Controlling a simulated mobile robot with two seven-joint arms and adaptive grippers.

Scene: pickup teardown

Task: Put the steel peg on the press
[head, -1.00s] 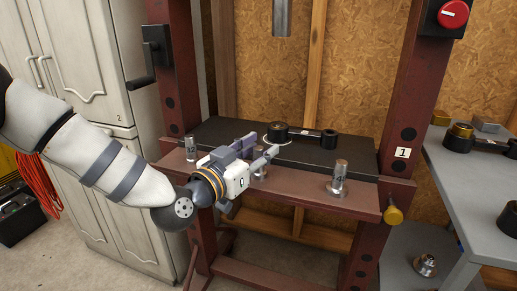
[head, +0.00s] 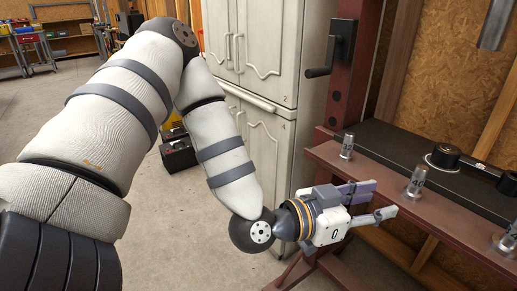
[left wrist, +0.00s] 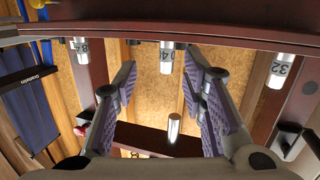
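Three steel pegs stand upright along the red front beam of the press (head: 340,166): a left one (head: 347,146), a middle one (head: 416,182) and a right one (head: 505,245), cut by the frame edge. In the left wrist view the scene is upside down, and the middle peg (left wrist: 165,58) lies beyond the gap between my fingers. The peg marked 32 (left wrist: 277,70) is on the right there. My left gripper (head: 384,199) is open and empty, in front of the beam, apart from the pegs. My right gripper is out of view.
The black press bed (head: 400,146) carries a black ring-shaped piece with a handle (head: 444,156). A steel ram (head: 497,25) hangs above. A crank (head: 320,72) juts from the left post. White cabinets (head: 262,60) stand behind left. The floor at left is open.

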